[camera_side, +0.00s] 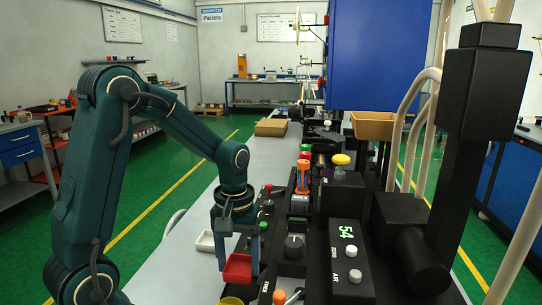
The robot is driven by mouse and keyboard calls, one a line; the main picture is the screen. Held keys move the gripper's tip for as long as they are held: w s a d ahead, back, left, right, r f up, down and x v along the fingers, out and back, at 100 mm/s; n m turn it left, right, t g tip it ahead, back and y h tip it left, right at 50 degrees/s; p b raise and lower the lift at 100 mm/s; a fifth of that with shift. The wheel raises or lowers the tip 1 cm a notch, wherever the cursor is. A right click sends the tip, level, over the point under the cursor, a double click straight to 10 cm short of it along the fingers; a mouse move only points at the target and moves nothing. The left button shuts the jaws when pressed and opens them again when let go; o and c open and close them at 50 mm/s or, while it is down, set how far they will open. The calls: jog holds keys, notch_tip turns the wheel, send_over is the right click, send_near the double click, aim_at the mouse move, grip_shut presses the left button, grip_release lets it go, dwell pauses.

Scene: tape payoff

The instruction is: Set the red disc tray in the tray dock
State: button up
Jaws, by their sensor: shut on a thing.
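The red disc tray (237,269) is a small, shallow red tray near the bottom middle of the side view. My gripper (238,260) points down and is shut on it, with one finger on each side. The tray looks roughly level. I cannot tell whether it touches the surface below or hangs just above it. I cannot make out the tray dock for certain; my gripper and the tray may hide it.
A white tray (205,242) lies just left of my gripper on the grey bench (190,272). A yellow round thing (231,301) is in front. A black machine with knobs and a display (346,232) stands close on the right. A cardboard box (271,127) sits farther back.

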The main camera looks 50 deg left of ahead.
jog(key=shift+f, duration=2.05)
jog(key=shift+f, duration=0.15)
jog(key=o, duration=1.3)
notch_tip(320, 180, up, 11)
notch_tip(320, 180, up, 4)
jog(key=m+t, duration=0.3)
jog(key=m, duration=0.1)
send_over(240, 277)
jog(key=s+d, duration=0.2)
jog(key=s+d+m+t, duration=0.1)
jog(key=s+d+m, duration=0.1)
jog(key=s+m, duration=0.1)
jog(key=s+d+m+t, duration=0.1)
jog(key=s+d+m, duration=0.1)
jog(key=shift+f+t, duration=0.25)
jog(key=shift+t, duration=0.05)
